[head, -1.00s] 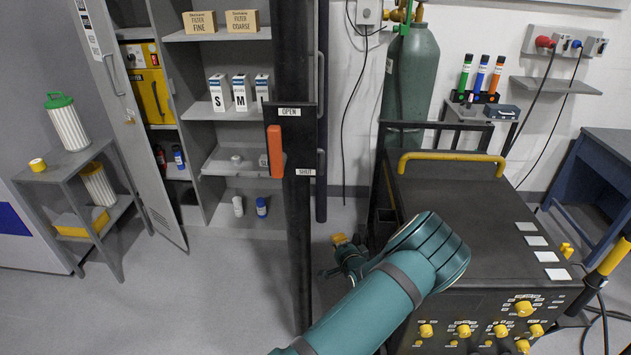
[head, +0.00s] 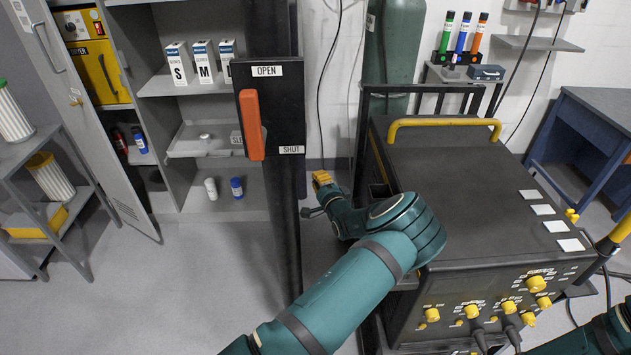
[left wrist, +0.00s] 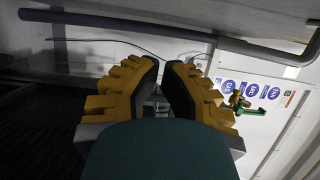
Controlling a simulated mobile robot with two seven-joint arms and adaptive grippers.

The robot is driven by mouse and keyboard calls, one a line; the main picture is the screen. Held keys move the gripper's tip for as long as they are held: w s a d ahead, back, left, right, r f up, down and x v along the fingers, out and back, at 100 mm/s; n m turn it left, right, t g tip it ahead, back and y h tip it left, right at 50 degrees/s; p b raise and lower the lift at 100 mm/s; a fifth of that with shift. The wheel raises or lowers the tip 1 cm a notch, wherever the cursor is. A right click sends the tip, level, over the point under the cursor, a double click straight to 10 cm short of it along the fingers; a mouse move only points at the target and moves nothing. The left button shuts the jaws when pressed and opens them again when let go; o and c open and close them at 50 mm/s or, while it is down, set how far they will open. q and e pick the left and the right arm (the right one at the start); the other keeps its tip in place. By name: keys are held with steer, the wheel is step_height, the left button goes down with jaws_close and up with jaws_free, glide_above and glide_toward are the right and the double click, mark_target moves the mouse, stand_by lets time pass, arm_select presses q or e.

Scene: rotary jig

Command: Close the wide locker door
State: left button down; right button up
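A grey locker (head: 185,150) stands open at the left back, its shelves showing. A tall grey door (head: 85,110) with a handle stands swung open on its left side. A second door at the locker's right is hard to make out behind a black post, so I cannot tell which is the wide one. My left gripper (head: 322,180) is low, right of the post and beside the black cart. In the left wrist view its yellow-backed fingers (left wrist: 162,75) are close together with nothing seen held. My right gripper is out of frame; only part of that arm shows bottom right.
The black post (head: 275,220) carries a panel marked OPEN and SHUT with an orange lever (head: 251,125). The black cart (head: 470,190) with a yellow handle fills the right. A green cylinder (head: 394,60) stands behind. A small rack (head: 45,170) is far left. Floor left of the post is clear.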

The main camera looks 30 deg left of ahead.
arm_select(q)
steer(key=w+a, duration=0.2)
steer(key=a, duration=0.6)
steer(key=shift+a, duration=0.4)
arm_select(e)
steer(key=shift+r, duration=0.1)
